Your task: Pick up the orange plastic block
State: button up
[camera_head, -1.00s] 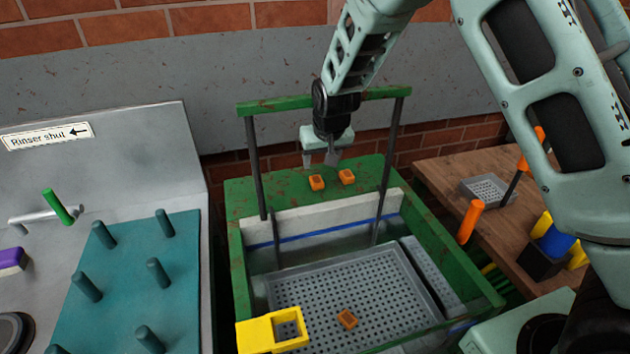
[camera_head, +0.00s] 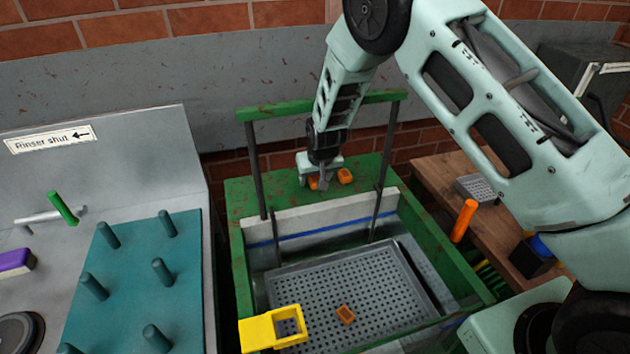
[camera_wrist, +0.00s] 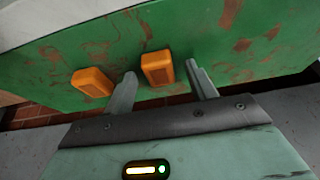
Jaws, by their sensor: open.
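Two orange plastic blocks lie on the green ledge at the back of the green bin. In the wrist view one orange block (camera_wrist: 157,68) sits between the two fingers of my gripper (camera_wrist: 162,88), just past their tips, and touches neither finger visibly. The other orange block (camera_wrist: 92,82) lies outside the left finger; in the head view it is the right-hand block (camera_head: 345,175). In the head view my gripper (camera_head: 313,182) is open and low over the left-hand block (camera_head: 313,183), partly hiding it.
The green bin's frame has a crossbar (camera_head: 370,99) and dark posts around my arm. A yellow bracket (camera_head: 258,333) sits at the bin's front left. A teal peg board (camera_head: 135,270) stands left. A wooden bench (camera_head: 440,172) stands right. The grey tray (camera_head: 385,275) is mostly bare.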

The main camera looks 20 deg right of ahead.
aim_at(316, 181)
jog(key=c, duration=1.1)
jog(key=shift+o, duration=0.2)
notch_tip(316, 181, up, 10)
jog(key=b, duration=0.2)
